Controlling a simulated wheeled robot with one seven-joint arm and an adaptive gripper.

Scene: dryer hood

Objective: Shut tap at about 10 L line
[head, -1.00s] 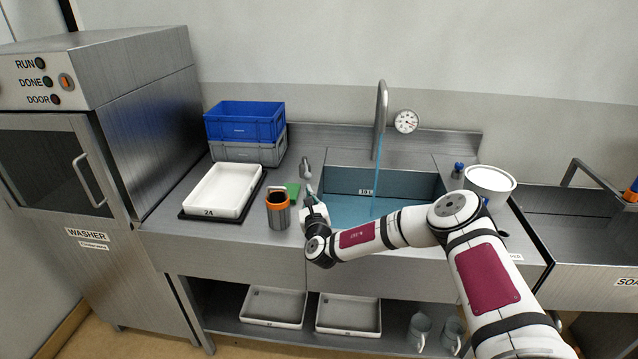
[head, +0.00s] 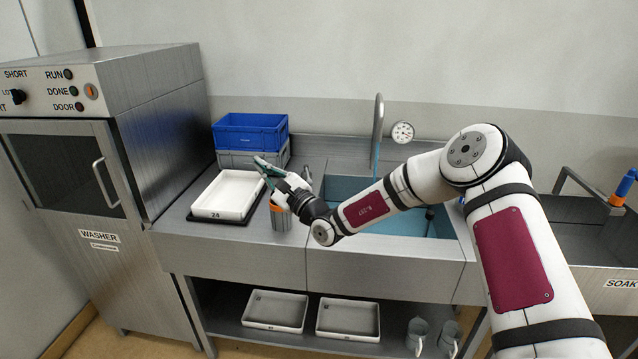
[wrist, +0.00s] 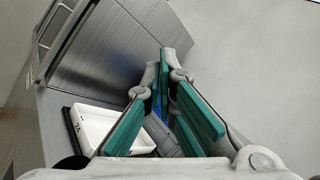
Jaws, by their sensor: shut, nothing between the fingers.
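The tap's tall curved spout (head: 379,115) stands behind the sink (head: 345,188), and a blue stream of water (head: 375,157) runs down from it. My forearm covers the stream's lower end and much of the basin. The 10 L mark is hidden, so I cannot read the water level. A small grey lever (head: 307,172) shows just right of my gripper, at the sink's left side. My gripper (head: 262,165) is shut and empty, raised above the counter and pointing up and left. In the wrist view its green-padded fingers (wrist: 160,65) meet at the tips.
An orange-rimmed grey cup (head: 281,222) stands under my gripper. A white tray (head: 229,194) sits left of it, with a blue crate (head: 250,133) on a grey crate (head: 240,159) behind. A round dial (head: 402,132) is on the back wall. The washer (head: 75,160) stands left.

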